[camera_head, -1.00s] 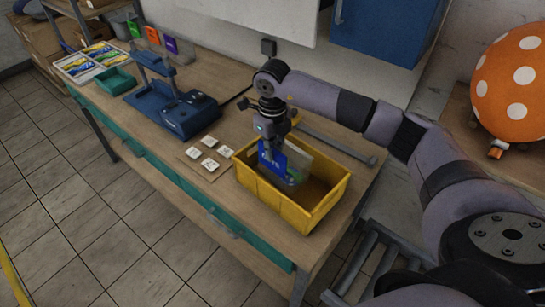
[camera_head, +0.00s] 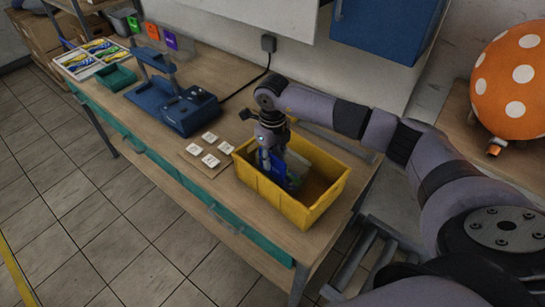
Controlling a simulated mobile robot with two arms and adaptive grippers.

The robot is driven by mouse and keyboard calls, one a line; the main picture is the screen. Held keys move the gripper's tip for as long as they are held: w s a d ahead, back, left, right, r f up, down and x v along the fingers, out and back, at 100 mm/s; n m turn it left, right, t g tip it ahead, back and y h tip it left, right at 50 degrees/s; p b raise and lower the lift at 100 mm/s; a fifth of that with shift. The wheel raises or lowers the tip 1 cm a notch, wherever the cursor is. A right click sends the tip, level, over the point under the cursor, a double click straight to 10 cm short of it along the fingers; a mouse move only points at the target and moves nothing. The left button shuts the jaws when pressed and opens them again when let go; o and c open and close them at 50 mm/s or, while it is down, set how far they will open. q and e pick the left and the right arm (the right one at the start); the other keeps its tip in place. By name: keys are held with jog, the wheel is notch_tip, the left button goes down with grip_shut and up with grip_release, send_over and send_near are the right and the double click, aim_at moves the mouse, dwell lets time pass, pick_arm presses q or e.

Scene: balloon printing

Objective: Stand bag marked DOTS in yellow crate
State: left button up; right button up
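The yellow crate (camera_head: 317,213) stands on the wooden bench near its right end. My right gripper (camera_head: 277,167) reaches down into the crate's left part. A blue bag (camera_head: 264,162) is at the gripper, upright and partly below the crate's rim. The gripper hides most of its face, so its marking cannot be read now; in the earlier view its lettering looks like DOTS. The fingertips are hidden, and whether they are still closed on the bag does not show. A pale bag (camera_head: 298,165) stands behind it in the crate. My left gripper is out of view.
White tiles on a small board (camera_head: 207,150) lie left of the crate. A blue press (camera_head: 178,108) stands farther left, with a green tray (camera_head: 115,78) beyond. An orange balloon with white dots (camera_head: 512,85) is at the right. A grey bar lies behind the crate.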

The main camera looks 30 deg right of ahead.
jog(key=shift+r, duration=0.25)
notch_tip(320, 180, up, 12)
jog(key=b, duration=0.4)
